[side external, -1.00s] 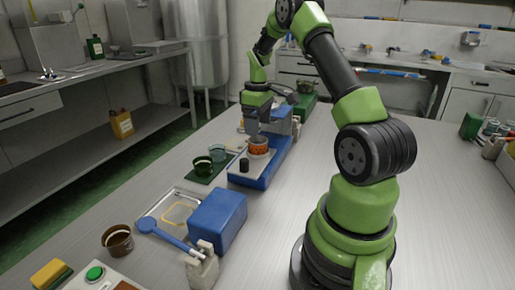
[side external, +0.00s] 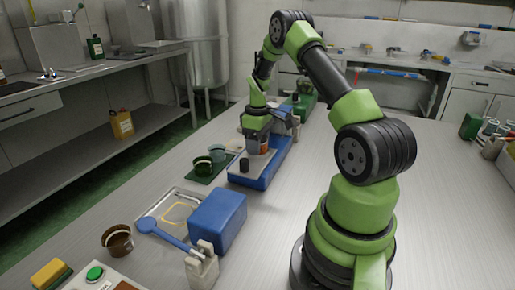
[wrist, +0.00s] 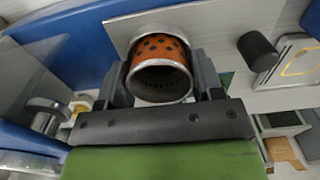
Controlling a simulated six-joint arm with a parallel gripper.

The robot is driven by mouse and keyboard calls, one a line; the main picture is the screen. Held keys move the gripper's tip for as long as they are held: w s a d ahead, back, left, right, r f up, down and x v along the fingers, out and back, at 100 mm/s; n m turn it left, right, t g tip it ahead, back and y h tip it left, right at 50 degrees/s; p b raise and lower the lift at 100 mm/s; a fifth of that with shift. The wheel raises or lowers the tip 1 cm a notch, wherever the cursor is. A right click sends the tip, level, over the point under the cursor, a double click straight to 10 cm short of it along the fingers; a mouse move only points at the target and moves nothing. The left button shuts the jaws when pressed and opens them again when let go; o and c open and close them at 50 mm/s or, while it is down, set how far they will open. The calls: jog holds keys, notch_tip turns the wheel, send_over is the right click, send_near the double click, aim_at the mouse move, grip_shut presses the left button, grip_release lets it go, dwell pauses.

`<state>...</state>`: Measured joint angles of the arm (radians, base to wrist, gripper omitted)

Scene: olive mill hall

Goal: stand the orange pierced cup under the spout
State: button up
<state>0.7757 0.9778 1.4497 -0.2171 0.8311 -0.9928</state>
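The orange pierced cup (side external: 265,149) stands on the light top of a long blue-based unit (side external: 266,180). In the wrist view the cup (wrist: 160,62) shows its orange band with dark holes and its metal rim, its open mouth towards the camera. My gripper (side external: 259,145) is down at the cup, with one finger on each side of it. In the wrist view the gripper (wrist: 162,82) has its fingers very close to the cup's sides; whether they press on it I cannot tell. A metal cylindrical part (wrist: 46,114), possibly the spout, shows at left in the wrist view.
A small black cylinder (side external: 244,164) is at the unit's near end. Dark green cups (side external: 203,165) stand on a green mat to its left. A blue box (side external: 217,220), a tray with a yellow outline (side external: 178,214) and a brown cup (side external: 117,240) are nearer.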

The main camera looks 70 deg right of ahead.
jog(key=shift+r, duration=0.15)
jog(key=shift+c, duration=0.2)
notch_tip(320, 180, up, 6)
jog(key=shift+r, duration=0.2)
dwell(0.6)
jog(key=w+a+f, duration=0.2)
jog(key=w+a, duration=0.2)
jog(key=a, duration=0.4)
jog(key=w+a+f+n, duration=0.1)
jog(key=w+a, duration=0.3)
jog(key=a, duration=0.4)
jog(key=w+a+f+n, duration=0.1)
jog(key=w+a+f, duration=0.2)
jog(key=a, duration=0.6)
jog(key=shift+w, duration=1)
notch_tip(320, 180, down, 5)
jog(key=shift+r, duration=0.1)
jog(key=shift+s+f, duration=0.15)
jog(key=shift+f, duration=0.2)
jog(key=shift+s, duration=1.35)
